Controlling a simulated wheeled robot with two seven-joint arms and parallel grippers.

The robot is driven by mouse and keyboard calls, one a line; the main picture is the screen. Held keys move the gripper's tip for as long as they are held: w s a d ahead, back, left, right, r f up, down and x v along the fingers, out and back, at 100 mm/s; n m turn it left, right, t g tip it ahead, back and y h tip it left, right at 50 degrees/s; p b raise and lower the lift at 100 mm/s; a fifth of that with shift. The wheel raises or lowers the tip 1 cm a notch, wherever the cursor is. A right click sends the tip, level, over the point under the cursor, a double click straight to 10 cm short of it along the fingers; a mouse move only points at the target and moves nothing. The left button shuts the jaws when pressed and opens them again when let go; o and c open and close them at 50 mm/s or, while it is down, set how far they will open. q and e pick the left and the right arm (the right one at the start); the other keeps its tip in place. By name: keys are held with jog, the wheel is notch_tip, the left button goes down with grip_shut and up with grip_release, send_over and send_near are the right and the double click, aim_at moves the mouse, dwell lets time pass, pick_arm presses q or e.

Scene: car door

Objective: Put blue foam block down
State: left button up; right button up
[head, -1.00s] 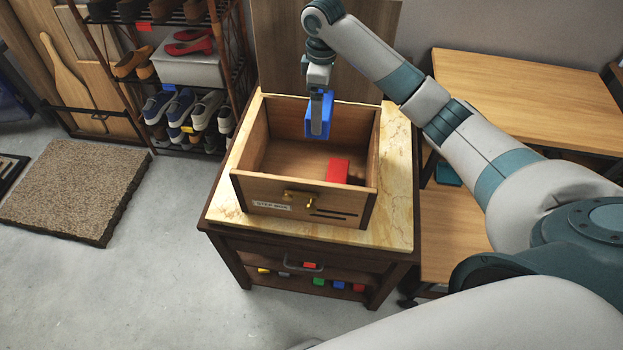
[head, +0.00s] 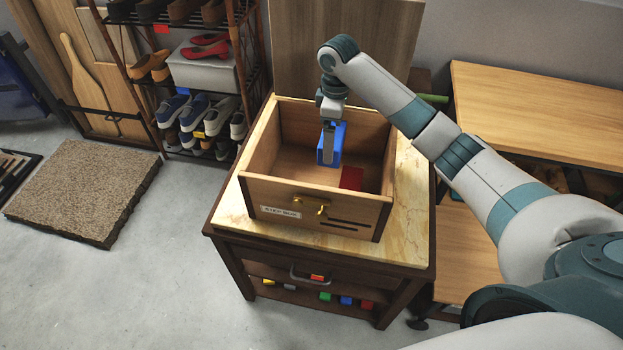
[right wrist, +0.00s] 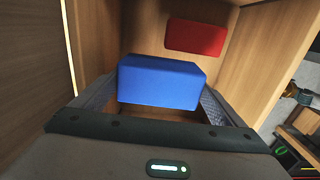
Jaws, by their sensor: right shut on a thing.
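The blue foam block (head: 337,140) is held by my right gripper (head: 328,152), lowered inside the open wooden box (head: 300,205). In the right wrist view the blue block (right wrist: 160,82) sits between both fingers of my right gripper (right wrist: 158,108). A red block (head: 352,178) lies on the box floor, to the right of the blue block; it also shows in the right wrist view (right wrist: 195,38), apart from the blue one. I cannot tell whether the blue block touches the floor. My left gripper is not in view.
The box stands on a small cabinet with a marble-like top (head: 232,205). Several coloured blocks sit on its lower shelf (head: 300,295). A shoe rack (head: 200,80) stands behind left, a wooden table (head: 530,110) at right. The box floor left of the blue block looks clear.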

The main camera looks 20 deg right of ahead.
jog(key=a+f+p, duration=0.3)
jog(key=a+f, duration=0.3)
jog(key=a, duration=0.5)
jog(key=shift+a+f, duration=0.15)
jog(key=shift+f, duration=0.2)
jog(key=shift+f, duration=0.1)
notch_tip(320, 180, down, 3)
jog(key=shift+f+p, duration=0.15)
jog(key=shift+p, duration=0.75)
jog(key=shift+f, duration=0.25)
jog(key=shift+f, duration=0.1)
jog(key=o, duration=0.7)
jog(key=shift+o, duration=0.2)
